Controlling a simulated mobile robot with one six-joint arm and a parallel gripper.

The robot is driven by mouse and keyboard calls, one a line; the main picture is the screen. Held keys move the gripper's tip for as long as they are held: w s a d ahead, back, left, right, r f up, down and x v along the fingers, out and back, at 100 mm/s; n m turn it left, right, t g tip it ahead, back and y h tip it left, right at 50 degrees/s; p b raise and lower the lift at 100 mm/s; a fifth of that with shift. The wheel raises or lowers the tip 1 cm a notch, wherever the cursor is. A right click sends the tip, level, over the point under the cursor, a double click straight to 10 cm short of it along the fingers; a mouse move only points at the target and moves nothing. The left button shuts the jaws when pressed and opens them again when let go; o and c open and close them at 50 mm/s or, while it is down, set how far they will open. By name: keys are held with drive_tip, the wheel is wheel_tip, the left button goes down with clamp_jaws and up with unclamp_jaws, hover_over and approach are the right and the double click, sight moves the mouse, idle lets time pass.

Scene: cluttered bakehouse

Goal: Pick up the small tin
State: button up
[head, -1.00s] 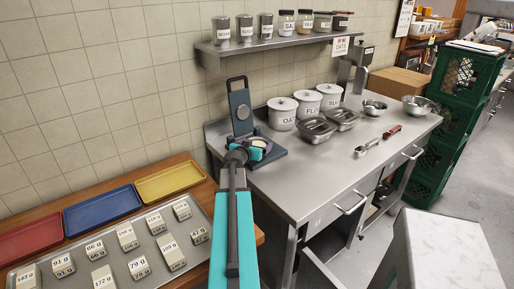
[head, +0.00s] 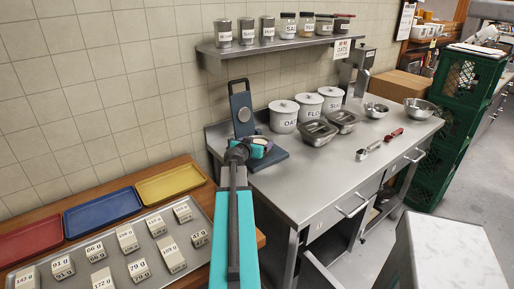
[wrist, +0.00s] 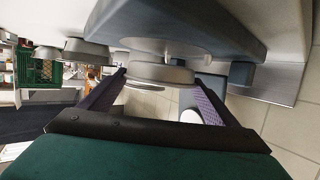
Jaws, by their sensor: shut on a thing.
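The small tin (wrist: 162,75) is a grey, round, shallow piece between my fingers in the wrist view, close to the pale round pan of the dark blue scale. My gripper (wrist: 158,82) is shut on the tin, one purple-lined finger on each side. In the head view my gripper (head: 260,147) is over the scale (head: 241,108), and the tin is mostly hidden behind the fingers. I cannot tell whether the tin still touches the pan.
A tray (head: 150,274) with several labelled weight blocks lies at left. A wall shelf (head: 280,46) with jars hangs above. The counter's front middle is clear.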

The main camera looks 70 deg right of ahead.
drive_tip(key=shift+r, duration=0.45)
drive_tip(key=shift+s+a+r, duration=0.1)
drive_tip(key=shift+a+r, duration=0.1)
drive_tip(key=s+a, duration=0.1)
drive_tip(key=a, duration=0.1)
drive_tip(key=s+a+b, duration=0.1)
drive_tip(key=s+a, duration=0.1)
drive_tip(key=s+a+b, duration=0.1)
drive_tip(key=a, duration=0.1)
drive_tip(key=shift+s+a+r, duration=0.15)
drive_tip(key=shift+s+r, duration=0.2)
drive_tip(key=shift+s, duration=0.05)
drive_tip(key=shift+d+f+b, duration=0.15)
drive_tip(key=shift+d+b, duration=0.05)
drive_tip(key=shift+b, duration=1.05)
drive_tip(key=b, duration=0.5)
drive_tip(key=shift+s+a+b, duration=0.15)
drive_tip(key=shift+s+b, duration=0.2)
drive_tip(key=shift+b, duration=0.05)
drive_tip(key=b, duration=0.4)
drive_tip(key=shift+s+a, duration=0.2)
drive_tip(key=shift+a, duration=0.1)
drive_tip(key=a+b, duration=0.1)
drive_tip(key=b, duration=0.4)
drive_tip(key=shift+s+a, duration=0.1)
drive_tip(key=shift+s, duration=0.05)
